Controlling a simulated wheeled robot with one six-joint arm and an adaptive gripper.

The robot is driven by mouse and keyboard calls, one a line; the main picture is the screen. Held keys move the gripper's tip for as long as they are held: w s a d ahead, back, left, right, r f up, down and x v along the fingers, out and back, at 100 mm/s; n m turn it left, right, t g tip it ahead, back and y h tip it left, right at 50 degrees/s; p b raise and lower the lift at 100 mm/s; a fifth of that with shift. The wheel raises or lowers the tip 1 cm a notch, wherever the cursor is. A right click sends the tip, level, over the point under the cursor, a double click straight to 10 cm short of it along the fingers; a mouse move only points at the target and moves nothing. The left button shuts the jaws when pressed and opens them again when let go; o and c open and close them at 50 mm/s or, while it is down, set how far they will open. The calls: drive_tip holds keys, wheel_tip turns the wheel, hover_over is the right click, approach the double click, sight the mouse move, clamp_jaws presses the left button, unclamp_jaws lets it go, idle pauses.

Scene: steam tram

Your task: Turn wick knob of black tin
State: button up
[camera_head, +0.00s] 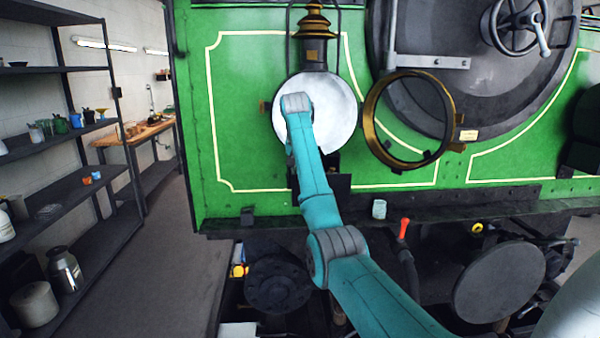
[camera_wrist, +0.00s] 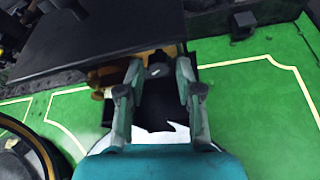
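A black tin-like part (camera_wrist: 156,108) shows between the fingers in the wrist view, with a small brass-brown part (camera_wrist: 108,78) beside the left finger. My gripper (camera_wrist: 159,68) has its two fingers apart, on either side of the dark part. I cannot tell whether they touch it, and no wick knob can be made out clearly. In the head view my teal arm reaches up to the lamp (camera_head: 345,112) with its round white face, and its end hides the gripper, the knob and part of the lamp.
The lamp's brass ring door (camera_head: 377,107) hangs open to the right. A ledge (camera_head: 450,215) runs below, with a pale cup (camera_head: 379,209) on it. A red-handled lever (camera_head: 404,229) stands just below the ledge. Shelves (camera_head: 50,140) line the left wall; an aisle separates them from the green tram.

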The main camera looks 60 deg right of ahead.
drive_tip(key=shift+d+f, duration=0.1)
drive_tip(key=shift+f, duration=0.2)
clamp_jaws()
drive_tip(key=shift+n, duration=0.3)
drive_tip(key=n+t, duration=0.1)
drive_tip(key=n, duration=0.1)
drive_tip(key=n+y, duration=0.1)
drive_tip(key=n, duration=0.2)
drive_tip(key=shift+s+d+t, duration=0.2)
drive_tip(key=shift+t, duration=0.2)
drive_tip(key=n+y, duration=0.1)
drive_tip(key=n, duration=0.2)
drive_tip(key=n+y, duration=0.1)
drive_tip(key=n, duration=0.2)
drive_tip(key=shift+d+t+y, duration=0.2)
drive_tip(key=shift+t+y, duration=0.1)
drive_tip(key=shift+t, duration=0.1)
drive_tip(key=shift+n, duration=0.3)
